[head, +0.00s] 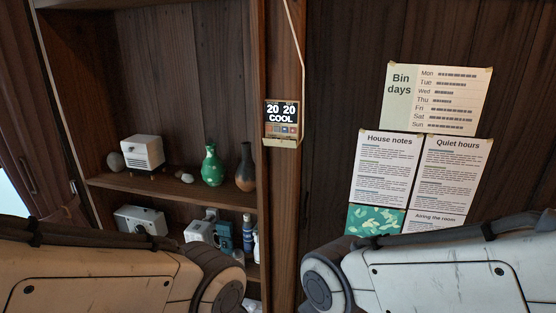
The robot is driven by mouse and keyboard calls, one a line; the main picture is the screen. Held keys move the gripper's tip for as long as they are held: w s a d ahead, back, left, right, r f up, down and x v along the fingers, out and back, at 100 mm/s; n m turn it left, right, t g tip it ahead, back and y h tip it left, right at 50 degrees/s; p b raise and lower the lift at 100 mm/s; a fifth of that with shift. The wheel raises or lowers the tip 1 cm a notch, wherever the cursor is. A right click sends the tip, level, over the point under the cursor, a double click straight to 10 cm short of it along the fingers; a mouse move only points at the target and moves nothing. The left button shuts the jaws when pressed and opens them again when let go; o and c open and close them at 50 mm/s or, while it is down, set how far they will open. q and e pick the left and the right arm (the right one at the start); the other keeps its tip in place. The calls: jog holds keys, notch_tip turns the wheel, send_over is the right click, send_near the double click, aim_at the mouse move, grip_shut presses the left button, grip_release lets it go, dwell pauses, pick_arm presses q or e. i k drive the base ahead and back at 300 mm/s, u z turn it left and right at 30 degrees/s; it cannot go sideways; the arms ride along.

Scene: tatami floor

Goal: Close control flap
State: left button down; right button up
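A small wall control unit (282,113) is fixed to the wooden post between the shelves and the plank wall. Its dark display reads "20 20 COOL", with a row of small coloured buttons below. A pale flap (281,142) juts out at its lower edge, and the buttons are uncovered, so the flap looks open. Links of both my arms cross the bottom corners, well below the unit. Neither gripper is in view.
A pale cable runs up from the unit. The shelf (170,190) at left holds a white box (142,151), a green vase (212,167) and a brown vase (245,168). Paper notices (435,98) hang on the right wall. The space before the unit looks clear.

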aim_at(269, 141)
jog(key=k, duration=1.15)
jog(key=u, duration=0.5)
jog(key=i, duration=0.65)
jog(key=u, duration=0.55)
jog(key=i, duration=0.9)
jog(key=z, duration=0.75)
jog(key=i, duration=0.85)
jog(key=z, duration=0.8)
